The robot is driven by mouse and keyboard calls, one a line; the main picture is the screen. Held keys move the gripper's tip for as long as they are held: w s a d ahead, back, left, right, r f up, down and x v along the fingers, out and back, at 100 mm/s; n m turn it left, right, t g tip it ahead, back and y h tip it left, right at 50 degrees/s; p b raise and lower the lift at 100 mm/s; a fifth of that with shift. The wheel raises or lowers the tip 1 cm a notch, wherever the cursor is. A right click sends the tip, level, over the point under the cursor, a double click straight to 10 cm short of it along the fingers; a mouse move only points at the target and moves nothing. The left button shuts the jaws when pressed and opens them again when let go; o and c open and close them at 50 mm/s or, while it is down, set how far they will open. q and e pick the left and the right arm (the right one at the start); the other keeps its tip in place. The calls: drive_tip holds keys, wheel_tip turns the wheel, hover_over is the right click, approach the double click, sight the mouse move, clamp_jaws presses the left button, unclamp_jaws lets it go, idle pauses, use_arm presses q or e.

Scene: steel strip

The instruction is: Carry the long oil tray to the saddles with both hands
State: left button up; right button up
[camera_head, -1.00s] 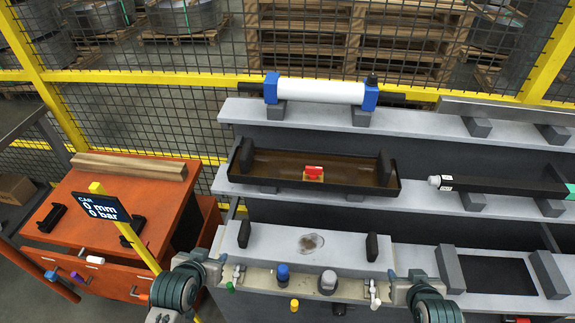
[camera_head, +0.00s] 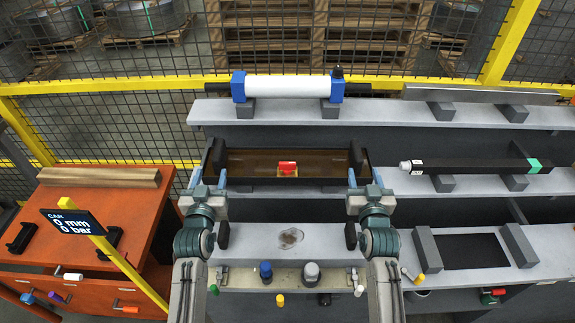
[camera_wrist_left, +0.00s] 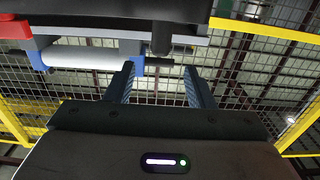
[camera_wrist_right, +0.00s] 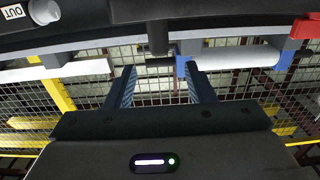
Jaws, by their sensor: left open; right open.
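The long black oil tray (camera_head: 290,181) lies level on the middle shelf, with brown oil and a small red-topped float in it. Black upright grips stand at its left end (camera_head: 219,155) and right end (camera_head: 356,155). My left gripper (camera_head: 208,178) is open at the tray's left front, and my right gripper (camera_head: 365,178) is open at its right front. In the left wrist view a dark upright (camera_wrist_left: 162,38) lies ahead between the fingers; the right wrist view shows another (camera_wrist_right: 158,37). Neither is clasped. Two black uprights, possibly the saddles, stand on the front shelf (camera_head: 223,236) (camera_head: 350,236).
A white-and-blue cylinder (camera_head: 288,87) rests on the shelf behind. A black bar with a green band (camera_head: 470,166) lies right of the tray. An oil stain (camera_head: 290,238) marks the front shelf. A sign on a yellow post (camera_head: 75,223) stands left.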

sight(217, 149)
use_arm(q)
drive_tip(key=w, duration=1)
drive_tip(key=shift+w+f, duration=0.1)
drive_tip(key=shift+w, duration=0.3)
use_arm(e)
drive_tip(key=w, duration=1)
drive_tip(key=shift+w, duration=0.4)
use_arm(q)
clamp_jaws()
use_arm(e)
clamp_jaws()
use_arm(q)
drive_tip(key=shift+w+r, duration=0.1)
drive_tip(key=shift+r, duration=0.15)
use_arm(e)
drive_tip(key=shift+w+r, duration=0.1)
drive_tip(key=shift+r, duration=0.1)
